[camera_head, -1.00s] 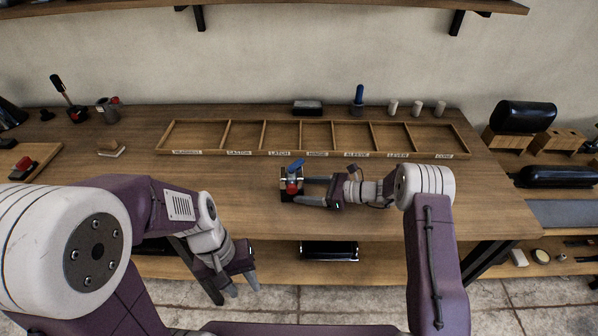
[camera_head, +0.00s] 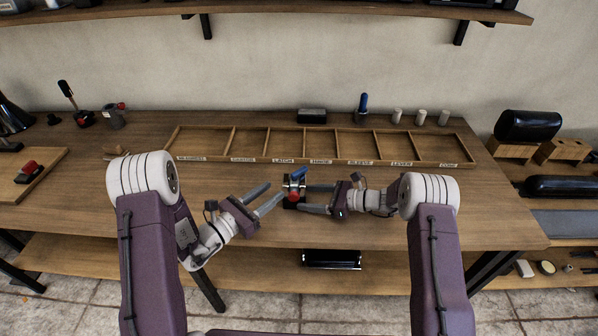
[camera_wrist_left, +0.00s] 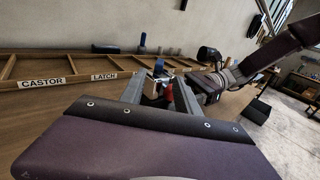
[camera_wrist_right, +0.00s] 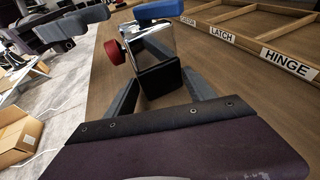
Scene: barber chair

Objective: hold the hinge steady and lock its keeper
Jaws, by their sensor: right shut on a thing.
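The hinge (camera_head: 290,195) stands on the bench in front of the divided tray. It has a shiny metal body and a dark block (camera_wrist_right: 158,78), a blue lever (camera_wrist_right: 158,11) on top and a red knob (camera_wrist_right: 115,52) on its side. My right gripper (camera_head: 306,198) comes in from the right and is shut on the hinge, its fingers either side of the dark block. My left gripper (camera_head: 275,192) is just left of the hinge with its fingers apart and nothing held. In the left wrist view the red knob (camera_wrist_left: 170,91) shows between its fingertips, beyond them.
The divided tray (camera_head: 318,162) with labelled, empty compartments lies behind the hinge. A dark block (camera_head: 312,116), a blue-handled tool (camera_head: 362,106) and white cylinders (camera_head: 420,117) stand behind it. A board with a red-topped item (camera_head: 30,169) lies at far left.

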